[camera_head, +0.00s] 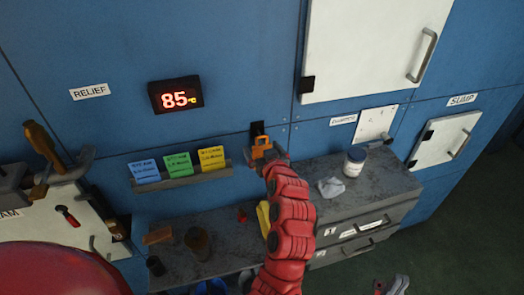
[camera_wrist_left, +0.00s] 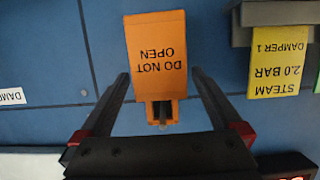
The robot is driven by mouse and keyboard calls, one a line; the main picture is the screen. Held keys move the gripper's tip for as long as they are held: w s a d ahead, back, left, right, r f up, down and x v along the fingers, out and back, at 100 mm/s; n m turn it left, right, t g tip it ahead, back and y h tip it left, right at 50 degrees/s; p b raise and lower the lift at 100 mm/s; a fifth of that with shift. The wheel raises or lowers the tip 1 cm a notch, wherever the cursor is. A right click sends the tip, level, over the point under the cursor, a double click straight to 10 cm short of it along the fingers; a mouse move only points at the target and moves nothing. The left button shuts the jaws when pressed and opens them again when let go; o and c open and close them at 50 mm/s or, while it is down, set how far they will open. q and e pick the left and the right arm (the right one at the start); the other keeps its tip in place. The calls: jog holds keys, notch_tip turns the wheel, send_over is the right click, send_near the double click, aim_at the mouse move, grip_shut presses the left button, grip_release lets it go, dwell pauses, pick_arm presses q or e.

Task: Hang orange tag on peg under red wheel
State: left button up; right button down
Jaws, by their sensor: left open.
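The orange tag (camera_wrist_left: 156,55) reads "DO NOT OPEN", upside down in the left wrist view. Its slotted end (camera_wrist_left: 160,112) is around a short dark peg (camera_wrist_left: 163,114) against the blue wall. My left gripper (camera_wrist_left: 160,85) is open, with a finger on each side of the tag and gaps between. In the head view the tag (camera_head: 262,149) is small and partly covered by my left gripper (camera_head: 268,158). My right gripper (camera_head: 392,287) is just inside the bottom edge, too small to judge. I cannot make out a red wheel.
Blue, green and yellow cards (camera_head: 213,158) sit in a wall holder (camera_head: 180,180) left of the tag. Below are a low bench (camera_head: 220,225) and a grey cabinet (camera_head: 390,185) with a jar (camera_head: 354,161) and cloth (camera_head: 330,187).

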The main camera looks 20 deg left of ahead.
pick_arm(q)
jog(key=c, duration=1.3)
jog(key=shift+o, duration=0.2)
